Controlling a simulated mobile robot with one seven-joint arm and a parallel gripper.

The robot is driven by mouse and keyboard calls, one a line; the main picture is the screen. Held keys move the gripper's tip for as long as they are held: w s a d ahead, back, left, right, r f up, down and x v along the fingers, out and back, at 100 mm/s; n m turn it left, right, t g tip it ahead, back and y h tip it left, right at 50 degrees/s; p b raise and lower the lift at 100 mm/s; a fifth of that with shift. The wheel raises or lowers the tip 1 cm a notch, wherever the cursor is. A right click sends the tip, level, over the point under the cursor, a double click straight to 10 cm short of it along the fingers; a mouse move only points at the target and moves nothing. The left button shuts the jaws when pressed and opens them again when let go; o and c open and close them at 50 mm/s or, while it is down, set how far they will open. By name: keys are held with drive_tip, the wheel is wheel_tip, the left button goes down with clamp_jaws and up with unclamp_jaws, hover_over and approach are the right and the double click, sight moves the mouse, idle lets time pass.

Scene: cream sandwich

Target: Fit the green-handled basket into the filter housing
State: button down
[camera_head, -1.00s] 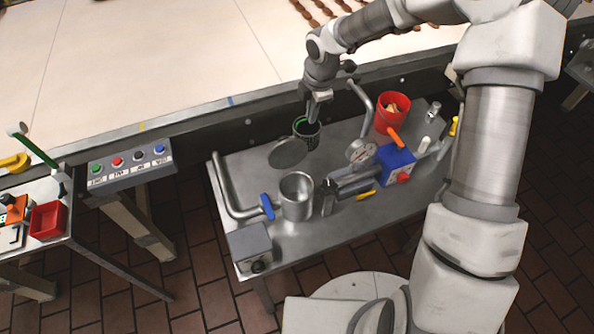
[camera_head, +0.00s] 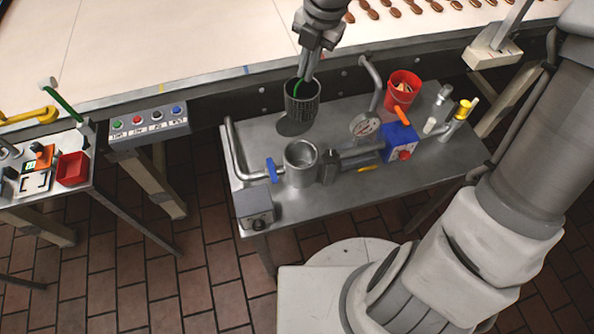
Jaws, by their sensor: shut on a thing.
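The green-handled basket (camera_head: 302,103) is a dark perforated cup with a green handle inside its rim. My gripper (camera_head: 305,80) points down from above and is shut on its handle. The basket hangs upright, apparently above the back left part of the metal bench (camera_head: 262,150), over a dark round patch. The filter housing (camera_head: 301,164) is an open steel cylinder in front of the basket, joined to pipes. Its mouth is open and looks empty. The fingertips are partly hidden by the basket rim.
A blue-handled valve (camera_head: 273,170) and grey box (camera_head: 254,208) stand left of the housing. A gauge (camera_head: 365,126), blue box (camera_head: 399,143), red bucket (camera_head: 403,90) and yellow-topped post (camera_head: 463,110) stand to the right. A conveyor (camera_head: 180,50) runs behind.

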drive_tip(key=s+d+b+x, duration=0.1)
drive_tip(key=x, duration=0.8)
drive_tip(key=s+d+b+x, duration=0.1)
drive_tip(key=d+b+x, duration=0.1)
drive_tip(key=x, duration=0.7)
drive_tip(key=d+f+b+x, duration=0.1)
drive_tip(key=x, duration=0.8)
drive_tip(key=shift+s+d+f, duration=0.2)
drive_tip(key=shift+s+d, duration=0.15)
drive_tip(key=shift+s, duration=0.1)
drive_tip(key=shift+f+b, duration=0.1)
drive_tip(key=shift+b, duration=0.2)
drive_tip(key=shift+f, duration=0.15)
drive_tip(key=c, duration=1)
unclamp_jaws()
drive_tip(key=shift+r, duration=0.2)
drive_tip(key=p+v, duration=0.2)
drive_tip(key=v, duration=1)
drive_tip(key=shift+r, duration=0.1)
